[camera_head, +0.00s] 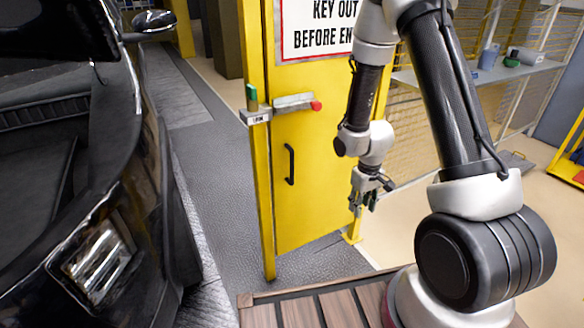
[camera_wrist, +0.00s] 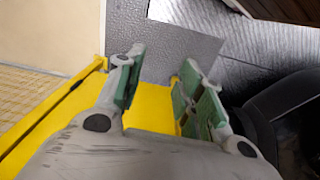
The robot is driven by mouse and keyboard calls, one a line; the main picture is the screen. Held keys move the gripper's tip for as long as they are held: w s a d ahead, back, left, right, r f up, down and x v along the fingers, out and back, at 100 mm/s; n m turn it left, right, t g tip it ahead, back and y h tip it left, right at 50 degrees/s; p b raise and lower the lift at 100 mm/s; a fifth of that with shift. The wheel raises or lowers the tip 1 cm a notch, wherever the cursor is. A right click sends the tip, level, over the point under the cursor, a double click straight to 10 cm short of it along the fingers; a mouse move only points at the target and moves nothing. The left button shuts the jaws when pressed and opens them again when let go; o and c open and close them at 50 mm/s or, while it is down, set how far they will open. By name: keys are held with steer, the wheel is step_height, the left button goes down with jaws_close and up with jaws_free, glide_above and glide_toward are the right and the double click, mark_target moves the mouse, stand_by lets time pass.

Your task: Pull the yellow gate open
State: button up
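The yellow gate (camera_head: 318,200) stands upright in the middle of the head view, beside a yellow post (camera_head: 264,190). A black upright handle (camera_head: 290,164) is on its left part. A grey latch bar with a red end (camera_head: 295,103) sits above the handle, beside a lock piece with a green key (camera_head: 251,97). My gripper (camera_head: 367,200) hangs to the right of the handle, apart from it, near the gate's right edge. In the wrist view my gripper (camera_wrist: 162,62) is open, its green-padded fingers apart with nothing held. Yellow surface (camera_wrist: 150,110) shows behind them; the handle is not visible there.
A black car (camera_head: 80,180) fills the left side. A wooden slatted platform (camera_head: 300,308) lies in front of the gate. A shelf with small items (camera_head: 490,70) and mesh fencing stand at the right. Grey floor (camera_head: 215,180) lies between car and gate.

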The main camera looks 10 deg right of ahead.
steer(key=w+a+f+n+t+y, duration=0.1)
steer(key=w+a+f+t, duration=0.15)
steer(key=f, duration=0.45)
steer(key=w+a+f+n+t+y, duration=0.1)
steer(key=w+a+f, duration=0.25)
steer(key=f, duration=0.45)
steer(key=t+y, duration=0.7)
steer(key=t, duration=0.5)
glide_toward(293, 168)
steer(key=x, duration=0.3)
steer(key=shift+n, duration=0.4)
steer(key=x, duration=0.8)
steer(key=shift+d+r, duration=0.1)
steer(key=shift+d, duration=0.05)
steer(key=shift+c, duration=0.2)
jaws_close()
